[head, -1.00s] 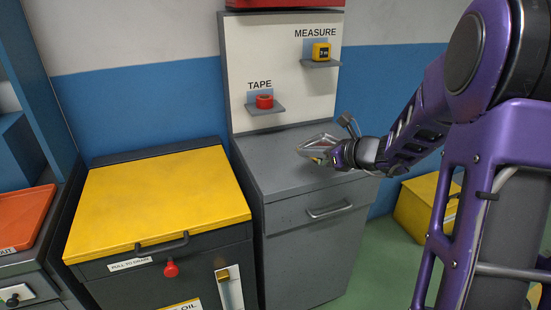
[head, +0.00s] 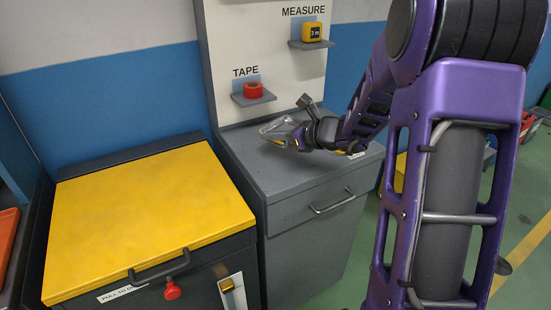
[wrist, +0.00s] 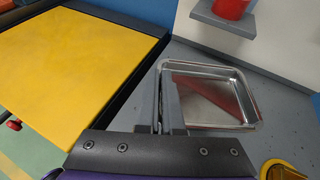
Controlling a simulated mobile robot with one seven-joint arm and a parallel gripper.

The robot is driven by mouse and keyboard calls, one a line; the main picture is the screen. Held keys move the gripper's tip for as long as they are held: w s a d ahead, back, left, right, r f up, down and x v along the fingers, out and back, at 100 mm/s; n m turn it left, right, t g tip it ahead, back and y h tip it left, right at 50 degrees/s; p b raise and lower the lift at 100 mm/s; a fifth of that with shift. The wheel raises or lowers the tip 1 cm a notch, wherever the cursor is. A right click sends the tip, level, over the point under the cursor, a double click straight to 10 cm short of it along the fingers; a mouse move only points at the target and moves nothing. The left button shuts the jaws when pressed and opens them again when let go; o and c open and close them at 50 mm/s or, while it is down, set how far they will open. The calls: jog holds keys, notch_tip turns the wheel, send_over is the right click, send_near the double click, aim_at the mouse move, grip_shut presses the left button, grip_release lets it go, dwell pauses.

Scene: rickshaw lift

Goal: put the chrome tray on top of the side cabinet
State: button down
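The chrome tray (head: 279,127) is a shallow, shiny rectangular pan. In the wrist view the tray (wrist: 206,98) shows from above, looks empty and mirrors something red. My gripper (wrist: 167,100) is shut on the tray's near-left rim, one finger on each side of the wall. In the head view my gripper (head: 301,137) is over the grey side cabinet (head: 318,185), which has a flat top and a drawer handle. The tray is over this top, towards its back left. I cannot tell whether its underside touches the top.
A yellow-lidded washer (head: 140,215) stands left of the cabinet. A board behind the cabinet carries a red tape roll (head: 253,90) and a yellow tape measure (head: 312,32) on small shelves. The cabinet top's front is clear. A yellow round thing (wrist: 284,171) is unclear.

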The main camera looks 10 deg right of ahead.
aim_at(273, 168)
notch_tip(273, 168, down, 8)
jog(key=shift+r+b, duration=0.15)
jog(key=shift+b, duration=0.5)
jog(key=shift+f, duration=0.2)
jog(key=c, duration=1.1)
grip_release()
jog(key=shift+r, duration=0.1)
jog(key=shift+o, duration=0.2)
jog(key=shift+s+d+r, duration=0.2)
jog(key=p+v, duration=0.1)
jog(key=v, duration=1)
jog(key=shift+s, duration=0.2)
jog(key=shift+d+r, duration=0.1)
jog(key=shift+r, duration=0.05)
